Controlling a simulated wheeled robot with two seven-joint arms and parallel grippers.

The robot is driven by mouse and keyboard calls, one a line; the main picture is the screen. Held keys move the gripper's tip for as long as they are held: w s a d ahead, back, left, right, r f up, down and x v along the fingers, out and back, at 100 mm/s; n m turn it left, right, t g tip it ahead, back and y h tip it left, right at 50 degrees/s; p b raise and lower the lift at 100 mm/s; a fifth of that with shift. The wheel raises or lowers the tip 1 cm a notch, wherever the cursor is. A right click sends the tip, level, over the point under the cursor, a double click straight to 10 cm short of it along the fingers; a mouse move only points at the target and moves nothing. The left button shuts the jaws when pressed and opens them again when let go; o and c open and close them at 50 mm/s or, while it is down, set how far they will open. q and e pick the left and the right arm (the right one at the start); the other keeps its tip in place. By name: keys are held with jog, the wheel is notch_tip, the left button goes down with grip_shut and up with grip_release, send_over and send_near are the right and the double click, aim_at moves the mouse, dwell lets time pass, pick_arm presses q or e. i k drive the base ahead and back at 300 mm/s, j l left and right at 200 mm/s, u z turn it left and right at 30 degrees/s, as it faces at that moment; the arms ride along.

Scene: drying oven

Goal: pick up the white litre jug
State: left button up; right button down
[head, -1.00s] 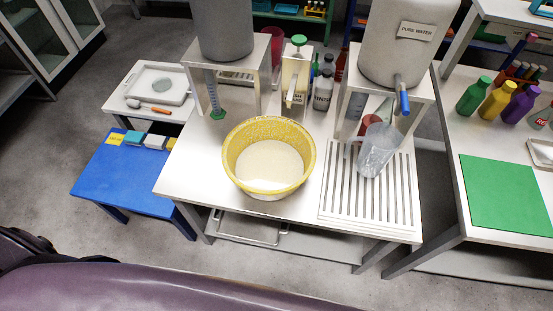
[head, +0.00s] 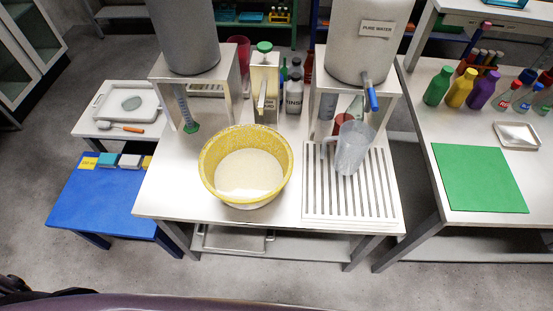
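A translucent, whitish jug (head: 352,150) stands upright on the slatted drain rack (head: 318,207) at the right of the middle table. Its handle side faces left, and it sits just in front of and below the tap of the pure water tank (head: 357,42). I cannot read any litre mark on it. Neither of my grippers shows in the head view, so nothing of mine is near the jug.
A yellow bowl (head: 207,166) of white content stands left of the rack. Tank stands (head: 318,85), a tall dispenser (head: 265,88) and bottles crowd the back. A blue table (head: 95,205) is at left. A green mat (head: 480,178) lies on the right table (head: 425,160). The table's front edge is clear.

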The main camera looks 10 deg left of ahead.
aim_at(355, 138)
jog(key=k+l+u, duration=0.15)
jog(key=u, duration=0.2)
jog(key=k+l+u, duration=0.2)
jog(key=u, duration=0.2)
jog(key=k+l+u, duration=0.1)
jog(key=u, duration=0.25)
jog(key=k, duration=0.1)
